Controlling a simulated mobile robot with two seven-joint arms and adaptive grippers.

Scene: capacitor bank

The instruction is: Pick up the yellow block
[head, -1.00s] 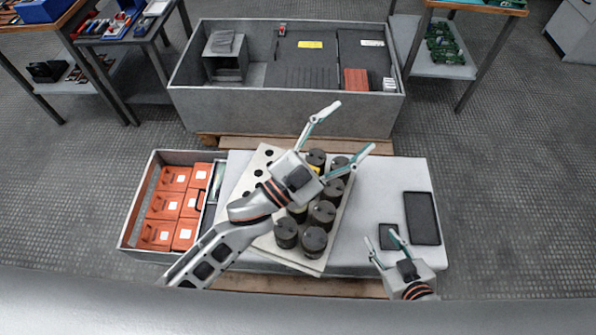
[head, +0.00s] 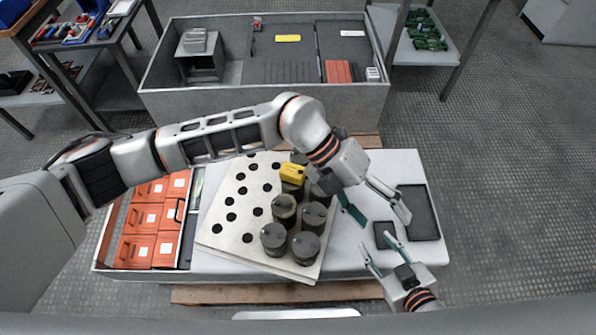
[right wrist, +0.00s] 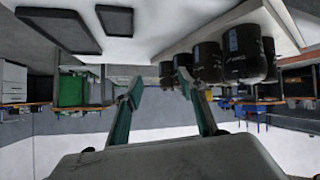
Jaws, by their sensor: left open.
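The yellow block (head: 292,173) lies on top of one of the dark cylindrical capacitors (head: 284,206), which stand on a light perforated board (head: 240,205). My left gripper (head: 380,216) is open and empty, to the right of the block, over the pale table between the capacitors and the dark flat panels. Its wrist partly hides the capacitors behind it. My right gripper (head: 375,241) is open and empty at the table's front right. In the right wrist view its two fingers (right wrist: 158,86) are apart, with capacitors (right wrist: 240,55) hanging into the upper right.
A bin of orange boxes (head: 146,218) stands at the left. Two dark flat panels (head: 417,212) (head: 385,235) lie on the table (head: 405,165) at the right. A large grey crate (head: 265,110) stands behind. My left arm spans the board's far side.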

